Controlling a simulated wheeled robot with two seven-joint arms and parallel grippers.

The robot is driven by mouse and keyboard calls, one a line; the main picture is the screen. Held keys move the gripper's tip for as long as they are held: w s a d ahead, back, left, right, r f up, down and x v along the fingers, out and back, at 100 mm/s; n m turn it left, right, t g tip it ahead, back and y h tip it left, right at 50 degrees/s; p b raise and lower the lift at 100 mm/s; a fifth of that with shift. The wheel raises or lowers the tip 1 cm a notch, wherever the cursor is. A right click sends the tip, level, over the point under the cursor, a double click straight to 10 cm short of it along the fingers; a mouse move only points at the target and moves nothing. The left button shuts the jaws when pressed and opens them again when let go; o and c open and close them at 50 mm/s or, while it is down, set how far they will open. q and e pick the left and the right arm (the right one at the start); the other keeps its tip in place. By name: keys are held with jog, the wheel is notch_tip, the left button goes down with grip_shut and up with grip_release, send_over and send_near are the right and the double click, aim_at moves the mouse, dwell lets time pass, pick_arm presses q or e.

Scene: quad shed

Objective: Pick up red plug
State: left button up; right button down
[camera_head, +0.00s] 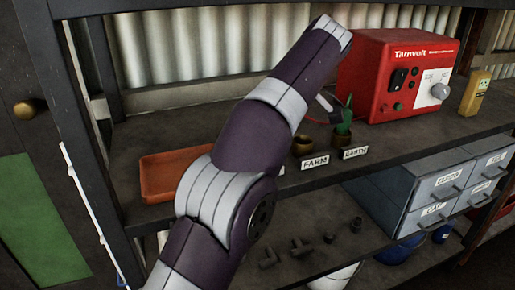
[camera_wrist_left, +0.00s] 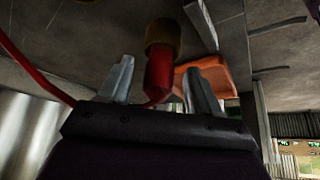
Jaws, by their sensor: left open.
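In the left wrist view, the red plug (camera_wrist_left: 158,78) stands in a dark brass socket (camera_wrist_left: 162,38). A red cable (camera_wrist_left: 35,70) curves in at the left of that view. My left gripper (camera_wrist_left: 160,68) is open, with one finger on each side of the plug and gaps showing between. In the head view my left arm crosses the shelf and hides the red plug. An empty brass socket (camera_head: 303,146) and a green plug (camera_head: 343,122) in its socket stand right of the arm, behind labels FARM and EARTH. My right gripper is not in view.
A red power unit (camera_head: 398,72) stands at the back right, with a yellow device (camera_head: 475,93) beside it. An orange tray (camera_head: 160,178) lies left of my arm. Grey drawers (camera_head: 425,190) and small dark fittings (camera_head: 300,247) are below the shelf.

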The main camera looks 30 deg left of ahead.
pick_arm(q)
jog(key=c, duration=1.1)
jog(key=shift+o, duration=0.2)
